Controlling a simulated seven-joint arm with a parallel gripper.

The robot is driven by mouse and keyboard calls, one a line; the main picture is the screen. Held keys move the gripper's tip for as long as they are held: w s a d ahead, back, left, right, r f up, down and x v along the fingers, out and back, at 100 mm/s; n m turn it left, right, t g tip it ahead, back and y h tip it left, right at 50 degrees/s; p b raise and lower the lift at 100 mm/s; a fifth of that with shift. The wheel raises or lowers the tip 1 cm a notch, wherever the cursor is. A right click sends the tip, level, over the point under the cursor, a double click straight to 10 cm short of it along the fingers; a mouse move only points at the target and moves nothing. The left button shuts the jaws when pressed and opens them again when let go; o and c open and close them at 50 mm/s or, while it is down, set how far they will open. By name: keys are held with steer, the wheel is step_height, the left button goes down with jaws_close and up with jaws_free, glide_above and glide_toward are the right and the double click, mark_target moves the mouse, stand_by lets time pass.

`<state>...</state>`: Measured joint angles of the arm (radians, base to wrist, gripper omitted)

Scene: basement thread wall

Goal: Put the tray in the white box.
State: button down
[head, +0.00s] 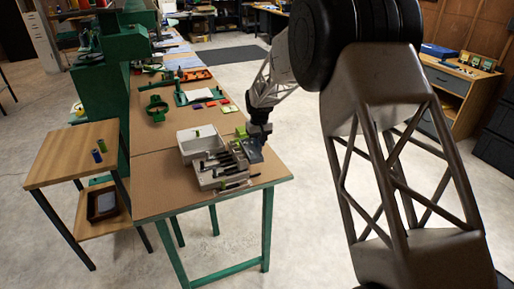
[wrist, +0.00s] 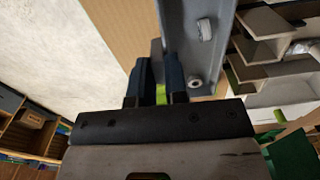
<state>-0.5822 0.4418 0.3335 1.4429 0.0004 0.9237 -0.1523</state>
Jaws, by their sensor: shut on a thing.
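A grey metal tray (wrist: 203,45) is in the wrist view, with its near edge between my two dark finger pads. In the head view the grey tray (head: 254,152) shows only partly, below my gripper (head: 258,131), at the right edge of the bench. My gripper (wrist: 157,82) is shut on the tray's edge. The white box (head: 185,147) stands on the bench to the left of my gripper, with a small green thing near its rim. My gripper hides part of the tray in the head view.
A pale compartmented holder (head: 205,180) with several dark-handled tools stands in front of the white box, close to the tray. Green fixtures (head: 156,108) and small coloured pieces lie farther back. The bench (head: 150,190) is bare at its front left.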

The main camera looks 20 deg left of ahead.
steer(key=w+a+r+m, duration=0.2)
steer(key=w+r+m, duration=0.3)
steer(key=m, duration=0.5)
steer(key=s+a+f+m, duration=0.1)
steer(key=s+a+m, duration=0.2)
steer(key=s+a, duration=0.3)
steer(key=s+a+f+m, duration=0.1)
steer(key=s+a+m, duration=0.3)
steer(key=a, duration=1.1)
steer(key=shift+s+f, duration=0.25)
steer(key=shift+s, duration=0.65)
steer(key=shift+d+f, duration=0.1)
steer(key=shift+f, duration=0.05)
steer(key=shift+f, duration=1.65)
steer(key=shift+f, duration=0.5)
steer(key=shift+f, duration=0.35)
